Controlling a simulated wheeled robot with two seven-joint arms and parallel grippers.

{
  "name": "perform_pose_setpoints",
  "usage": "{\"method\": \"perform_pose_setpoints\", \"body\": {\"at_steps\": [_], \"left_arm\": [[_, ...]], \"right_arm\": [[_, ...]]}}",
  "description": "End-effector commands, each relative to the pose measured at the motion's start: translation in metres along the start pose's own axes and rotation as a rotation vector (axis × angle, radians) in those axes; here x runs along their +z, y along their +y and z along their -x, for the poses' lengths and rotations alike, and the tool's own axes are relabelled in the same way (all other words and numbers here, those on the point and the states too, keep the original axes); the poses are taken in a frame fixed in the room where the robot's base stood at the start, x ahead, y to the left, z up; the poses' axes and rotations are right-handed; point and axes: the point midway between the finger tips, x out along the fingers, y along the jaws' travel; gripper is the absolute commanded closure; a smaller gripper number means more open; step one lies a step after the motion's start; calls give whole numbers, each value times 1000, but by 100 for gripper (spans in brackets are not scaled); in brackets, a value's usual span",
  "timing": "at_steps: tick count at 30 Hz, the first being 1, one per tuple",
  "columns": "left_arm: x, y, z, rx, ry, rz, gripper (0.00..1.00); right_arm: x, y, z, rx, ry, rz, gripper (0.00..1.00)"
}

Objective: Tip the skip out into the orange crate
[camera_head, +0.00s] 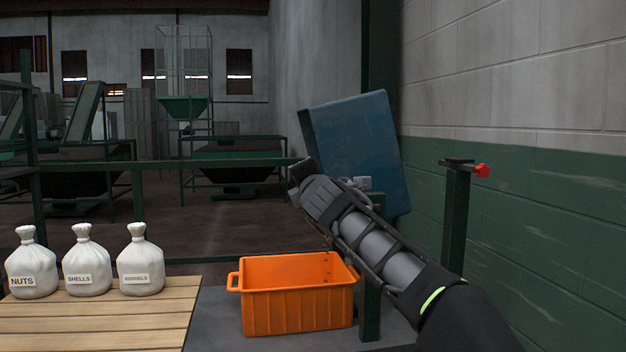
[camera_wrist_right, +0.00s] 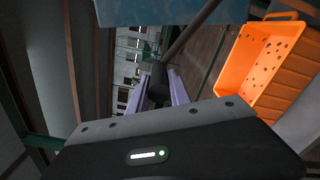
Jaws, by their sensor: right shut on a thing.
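The blue skip (camera_head: 352,135) hangs tilted behind my right forearm, above and behind the orange crate's right end. Its blue side also crosses the top of the right wrist view (camera_wrist_right: 150,12). My right gripper (camera_head: 300,172) is at the skip's lower left edge, shut on a dark bar (camera_wrist_right: 192,38) that runs up to the skip. The orange crate (camera_head: 297,312) stands upright below, open at the top. The part of its inside that shows in the right wrist view (camera_wrist_right: 262,58) looks empty. The skip's inside is hidden. My left gripper is not in view.
Three white sacks (camera_head: 87,262) labelled nuts, shells and kernels stand on a slatted wooden table (camera_head: 95,315) at left. A green post (camera_head: 369,300) stands beside the crate. Another post (camera_head: 456,215) with a red-tipped latch stands near the right wall. A green rail crosses behind.

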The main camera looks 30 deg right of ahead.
Motion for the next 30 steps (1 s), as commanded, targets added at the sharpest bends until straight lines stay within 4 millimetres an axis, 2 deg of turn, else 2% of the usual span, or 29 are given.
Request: {"method": "perform_pose_setpoints", "body": {"at_steps": [1, 16, 17, 18, 24, 30], "left_arm": [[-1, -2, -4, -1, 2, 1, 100], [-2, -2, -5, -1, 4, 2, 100], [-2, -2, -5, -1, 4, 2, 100], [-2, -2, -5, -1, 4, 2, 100], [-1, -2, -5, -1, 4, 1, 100], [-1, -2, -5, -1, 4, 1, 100]], "right_arm": [[-4, -6, -1, -5, 0, 13, 100], [-6, -8, -1, -8, -1, 39, 100], [-6, -8, -1, -8, -1, 39, 75], [-6, -8, -1, -7, -1, 39, 72], [-5, -7, -1, -4, -2, 37, 55], [-4, -6, 0, -2, -2, 36, 55]]}}
